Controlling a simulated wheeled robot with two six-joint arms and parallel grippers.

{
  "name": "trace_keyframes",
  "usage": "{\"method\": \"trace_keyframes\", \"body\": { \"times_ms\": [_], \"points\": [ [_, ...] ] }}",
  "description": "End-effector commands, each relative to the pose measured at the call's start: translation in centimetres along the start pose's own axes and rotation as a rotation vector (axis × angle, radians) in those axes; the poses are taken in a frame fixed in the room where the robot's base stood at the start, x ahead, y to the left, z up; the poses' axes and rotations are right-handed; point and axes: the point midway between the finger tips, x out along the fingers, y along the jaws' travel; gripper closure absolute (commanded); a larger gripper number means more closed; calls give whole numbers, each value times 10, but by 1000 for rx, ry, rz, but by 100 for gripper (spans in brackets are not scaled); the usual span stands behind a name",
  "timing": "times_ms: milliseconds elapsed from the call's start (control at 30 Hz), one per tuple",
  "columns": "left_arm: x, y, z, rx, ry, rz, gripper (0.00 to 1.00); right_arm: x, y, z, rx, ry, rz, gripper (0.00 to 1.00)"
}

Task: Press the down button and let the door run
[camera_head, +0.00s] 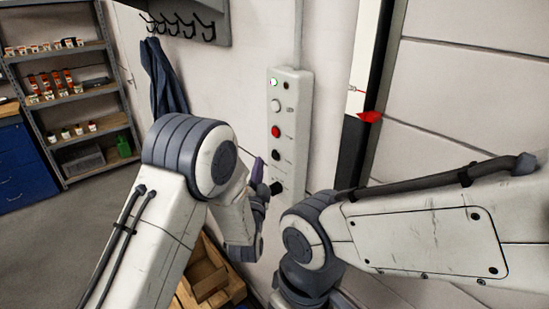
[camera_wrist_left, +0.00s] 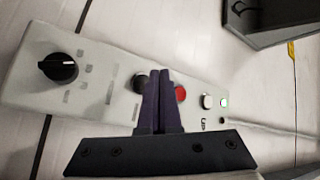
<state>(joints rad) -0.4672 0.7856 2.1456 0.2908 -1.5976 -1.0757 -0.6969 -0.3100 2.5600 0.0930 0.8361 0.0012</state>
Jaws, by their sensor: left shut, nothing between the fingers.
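A pale control box (camera_head: 299,110) hangs on the wall. It carries a white button (camera_head: 277,106), a red button (camera_head: 277,131), a black button (camera_head: 277,155) and a black knob (camera_head: 277,187) in a column, with a lit green lamp (camera_head: 274,82) at the top. My left gripper (camera_head: 259,172) is at the box's lower left edge, its purple fingers shut and empty. In the left wrist view the fingertips (camera_wrist_left: 159,74) lie over the panel and partly cover the black button (camera_wrist_left: 138,82); I cannot tell whether they touch it. The door (camera_head: 460,90) is at the right.
A red pointer (camera_head: 369,117) sits on the door's side track. My right arm crosses the lower right, its gripper out of view. A wooden crate (camera_head: 210,275) is on the floor below. Shelves (camera_head: 60,48) stand at the left, and a dark garment (camera_head: 160,75) hangs under hooks.

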Motion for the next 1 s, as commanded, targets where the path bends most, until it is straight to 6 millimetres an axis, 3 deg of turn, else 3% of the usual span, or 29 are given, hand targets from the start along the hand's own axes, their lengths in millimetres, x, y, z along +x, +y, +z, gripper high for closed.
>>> {"method": "trace_keyframes", "body": {
  "times_ms": [300,1000],
  "points": [
    [-18,-13,13,-1,0,-1,100,7,0,0,0,0,0,55],
    [-18,-12,11,-16,-5,20,100,7,0,0,1,0,0,55]
  ]
}}
